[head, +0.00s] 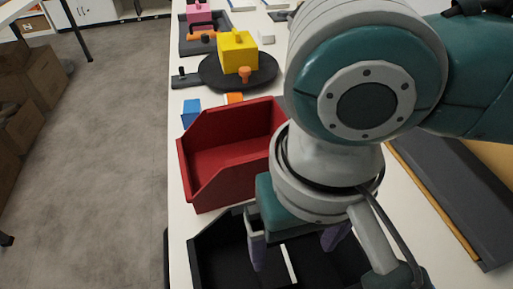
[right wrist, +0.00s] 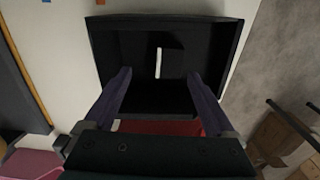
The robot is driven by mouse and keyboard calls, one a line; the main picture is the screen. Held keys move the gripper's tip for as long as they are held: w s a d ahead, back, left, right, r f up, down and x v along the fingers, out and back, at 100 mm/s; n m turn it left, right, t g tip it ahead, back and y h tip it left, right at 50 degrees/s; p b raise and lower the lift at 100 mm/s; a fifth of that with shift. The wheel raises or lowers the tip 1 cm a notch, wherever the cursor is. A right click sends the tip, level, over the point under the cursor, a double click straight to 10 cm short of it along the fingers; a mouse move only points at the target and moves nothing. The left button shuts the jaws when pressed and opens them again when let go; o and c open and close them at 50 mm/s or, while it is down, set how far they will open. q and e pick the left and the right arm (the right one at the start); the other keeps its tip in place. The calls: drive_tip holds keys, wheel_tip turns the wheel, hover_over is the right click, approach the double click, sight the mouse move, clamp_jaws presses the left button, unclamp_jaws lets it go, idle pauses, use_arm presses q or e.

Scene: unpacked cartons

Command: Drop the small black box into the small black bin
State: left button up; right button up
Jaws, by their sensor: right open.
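The small black bin (head: 207,252) stands at the bottom of the head view and also shows in the right wrist view (right wrist: 222,40). My right gripper (head: 297,252) is over the bin, with its purple fingers spread apart. In the right wrist view the gripper (right wrist: 160,76) is open, with nothing seen between its fingers. A pale narrow strip (right wrist: 158,63) shows inside the bin between the fingertips. The bin's dark inside makes it hard to tell whether the strip belongs to the small black box, which I cannot make out. My left gripper is not in view.
A red bin (head: 190,175) stands just beyond the black bin on the white table (head: 178,140). Farther along are a blue block (head: 191,112), a black pan (head: 212,72) with a yellow block (head: 237,52), and a pink block (head: 199,14). Grey floor is open at left.

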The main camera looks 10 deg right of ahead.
wheel_tip(320, 180, up, 10)
drive_tip(key=p, duration=0.2)
drive_tip(key=s+a+r+n+t+y+p, duration=0.2)
drive_tip(key=a+r+y+p, duration=0.1)
drive_tip(key=a+y+p, duration=0.15)
drive_tip(key=s+d+t+h+p, duration=0.1)
drive_tip(key=s+d+h+p, duration=0.15)
drive_tip(key=d, duration=0.55)
drive_tip(key=s+d+t+h+p, duration=0.1)
drive_tip(key=s+d+h+p, duration=0.15)
drive_tip(key=d, duration=0.45)
wheel_tip(320, 180, up, 38)
drive_tip(key=p, duration=3.6)
drive_tip(key=shift+s+f+y, duration=0.2)
drive_tip(key=shift+y, duration=0.15)
